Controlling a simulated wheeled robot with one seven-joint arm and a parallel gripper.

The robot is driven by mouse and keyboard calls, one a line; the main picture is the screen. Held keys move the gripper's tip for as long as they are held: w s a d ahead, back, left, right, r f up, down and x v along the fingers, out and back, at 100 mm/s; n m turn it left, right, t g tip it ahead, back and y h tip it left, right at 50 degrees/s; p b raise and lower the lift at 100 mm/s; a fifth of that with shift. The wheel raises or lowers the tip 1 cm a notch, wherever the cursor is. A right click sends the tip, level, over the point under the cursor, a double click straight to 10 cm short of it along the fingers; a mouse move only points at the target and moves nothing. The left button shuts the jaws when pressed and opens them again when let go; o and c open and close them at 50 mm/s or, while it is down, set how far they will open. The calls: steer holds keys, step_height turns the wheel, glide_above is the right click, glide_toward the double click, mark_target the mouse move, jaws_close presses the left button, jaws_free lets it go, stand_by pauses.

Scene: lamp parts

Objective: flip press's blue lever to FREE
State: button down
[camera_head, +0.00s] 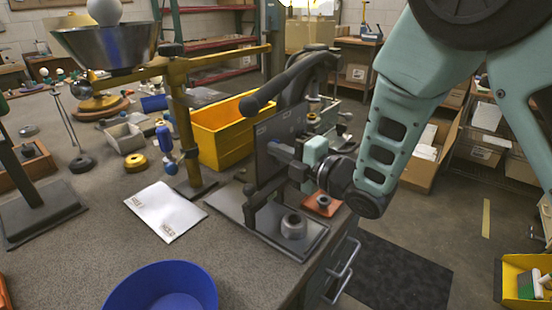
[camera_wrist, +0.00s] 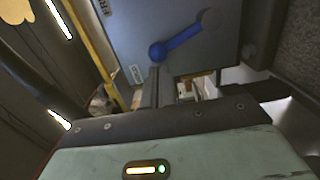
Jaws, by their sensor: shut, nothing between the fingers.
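The press (camera_head: 282,135) stands on a flat base plate near the bench edge, with a dark upright panel and a long black handle. In the wrist view its panel (camera_wrist: 190,75) carries the blue lever (camera_wrist: 182,40). A label reading FREE (camera_wrist: 103,8) is at upper left; a second small label (camera_wrist: 136,73), too small to read, is near the knob. My gripper (camera_wrist: 155,72) is shut and empty, its tips close below the knob; contact cannot be told. The head view hides the lever.
A yellow bin (camera_head: 222,135) stands behind the press. A white card (camera_head: 166,211) and a blue bowl (camera_head: 165,288) lie left and in front. A brass balance arm (camera_head: 185,110) rises at left. Open floor lies right of the bench.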

steer(key=w+d+m, duration=0.1)
steer(key=m, duration=0.1)
steer(key=w+d+r+m+b, duration=0.1)
steer(key=m, duration=0.1)
steer(key=shift+w+r, duration=0.1)
steer(key=shift+w, duration=0.05)
steer(key=w+m, duration=0.1)
steer(key=m, duration=0.1)
steer(key=w+d+m+b, duration=0.1)
steer(key=m, duration=0.1)
steer(key=shift+d+r, duration=0.1)
steer(key=shift+d, duration=0.05)
steer(key=shift+w+d+b, duration=0.15)
steer(key=shift+w+b, duration=0.05)
steer(key=shift+b, duration=0.25)
steer(key=shift+w+d, duration=0.1)
steer(key=shift+r, duration=0.1)
